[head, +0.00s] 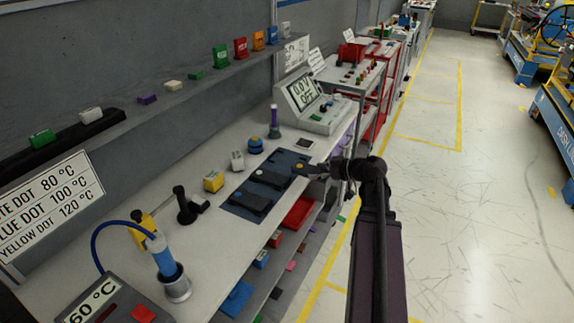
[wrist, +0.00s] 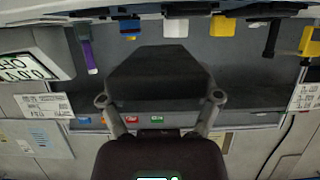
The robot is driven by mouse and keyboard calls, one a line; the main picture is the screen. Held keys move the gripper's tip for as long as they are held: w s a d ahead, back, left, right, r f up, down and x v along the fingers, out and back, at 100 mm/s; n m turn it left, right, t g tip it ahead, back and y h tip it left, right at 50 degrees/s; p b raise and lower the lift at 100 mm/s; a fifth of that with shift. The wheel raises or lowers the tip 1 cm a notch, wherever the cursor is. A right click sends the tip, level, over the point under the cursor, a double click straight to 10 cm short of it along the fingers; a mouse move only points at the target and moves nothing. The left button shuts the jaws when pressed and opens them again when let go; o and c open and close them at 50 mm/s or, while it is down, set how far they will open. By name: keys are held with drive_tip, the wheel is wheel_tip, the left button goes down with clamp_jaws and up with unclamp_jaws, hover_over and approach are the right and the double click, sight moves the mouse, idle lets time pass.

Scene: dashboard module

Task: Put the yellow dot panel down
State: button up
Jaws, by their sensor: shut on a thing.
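My gripper (head: 316,171) is shut on a dark panel (wrist: 160,72), which fills the middle of the wrist view between the two fingers. In the head view a yellow dot shows on the dark piece at my gripper's tip, the yellow dot panel (head: 299,167). It is over the far right part of a dark blue-grey mat (head: 232,208) on the bench. I cannot tell whether it touches the mat. Two other dark panels lie on the mat, a near one (head: 250,201) and a middle one (head: 271,179) with a blue dot.
A yellow block (head: 213,182), a white block (head: 237,161) and a blue round piece (head: 255,146) stand behind the mat. A meter (head: 313,105) stands farther along the bench. A red bin (head: 298,212) is below the front edge. Open floor lies right.

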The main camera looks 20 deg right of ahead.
idle(0.3)
drive_tip(key=w, duration=0.4)
drive_tip(key=w+a, duration=0.1)
drive_tip(key=w, duration=0.4)
drive_tip(key=w+f+b, duration=0.1)
drive_tip(key=w, duration=0.3)
drive_tip(key=shift+w+a+f, duration=0.1)
drive_tip(key=shift+w+a, duration=0.05)
drive_tip(key=shift+w, duration=0.1)
drive_tip(key=shift+w, duration=0.3)
drive_tip(key=shift+w+a+f, duration=0.1)
drive_tip(key=shift+w+f, duration=0.1)
drive_tip(key=shift+w, duration=0.95)
drive_tip(key=shift+s+f+b, duration=0.2)
drive_tip(key=shift+f+b, duration=0.4)
drive_tip(key=shift+b, duration=0.25)
drive_tip(key=shift+f+b, duration=0.95)
drive_tip(key=shift+f, duration=0.1)
drive_tip(key=o, duration=1.1)
